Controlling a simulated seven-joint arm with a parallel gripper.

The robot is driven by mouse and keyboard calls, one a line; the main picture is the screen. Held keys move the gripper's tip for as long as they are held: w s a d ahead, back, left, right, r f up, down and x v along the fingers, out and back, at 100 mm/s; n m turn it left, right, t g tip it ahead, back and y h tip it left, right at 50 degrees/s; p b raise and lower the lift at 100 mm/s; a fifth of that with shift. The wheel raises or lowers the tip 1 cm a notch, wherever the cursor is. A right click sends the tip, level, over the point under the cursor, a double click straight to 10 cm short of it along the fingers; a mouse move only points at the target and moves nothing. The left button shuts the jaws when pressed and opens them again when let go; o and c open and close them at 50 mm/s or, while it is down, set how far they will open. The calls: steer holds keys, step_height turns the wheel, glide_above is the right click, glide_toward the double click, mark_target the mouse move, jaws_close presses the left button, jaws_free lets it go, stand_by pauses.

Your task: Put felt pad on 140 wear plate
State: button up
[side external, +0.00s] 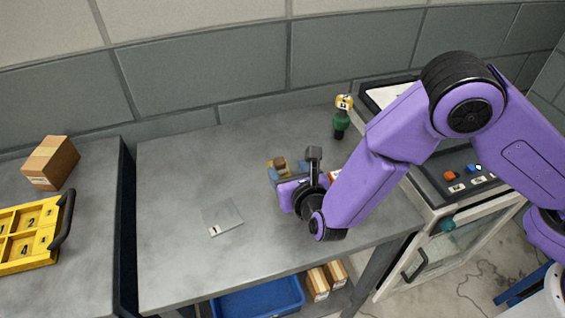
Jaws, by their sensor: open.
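A flat grey plate (223,217) lies on the middle of the grey bench, with a small white label at its lower left corner. The label is too small to read fully, so I cannot tell whether it is the 140 wear plate. My gripper (277,184) is open, to the right of the plate and apart from it. Just behind it is a small cluster of tan, brown and blue-grey pieces (279,164), partly hidden by my gripper. I cannot tell which piece, if any, is the felt pad, or whether my gripper touches them.
A green bottle-like item (340,123) with a yellow tag stands at the back. On the left bench are a cardboard box (51,162) and a yellow numbered case (28,233). The bench's left half is clear.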

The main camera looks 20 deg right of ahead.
steer(key=shift+v, duration=1.95)
steer(key=d+r+m+h, duration=0.1)
steer(key=d+m, duration=0.1)
steer(key=d, duration=0.1)
steer(key=d+r+m+g+h, duration=0.1)
steer(key=d+r+m, duration=0.1)
steer(key=d, duration=0.1)
steer(key=d+r+m+h, duration=0.1)
steer(key=d, duration=0.2)
steer(key=shift+d+r+m+g, duration=0.3)
steer(key=shift+r+m+g, duration=0.1)
steer(key=s+d+r+m+g+h, duration=0.1)
steer(key=s+d+r+m+g, duration=0.1)
steer(key=s+d+m, duration=0.3)
steer(key=d+r+m+g+h, duration=0.1)
steer(key=d+m+g, duration=0.1)
steer(key=d, duration=0.5)
steer(key=s+d+r+m+g+y, duration=0.1)
steer(key=s+d+m, duration=0.4)
steer(key=s, duration=0.5)
steer(key=s+d+r+m+g+y, duration=0.2)
steer(key=s+d+m+g+y, duration=0.2)
steer(key=s, duration=0.6)
steer(key=d+m+g, duration=0.1)
steer(key=g, duration=0.1)
steer(key=shift+r+m+g, duration=0.3)
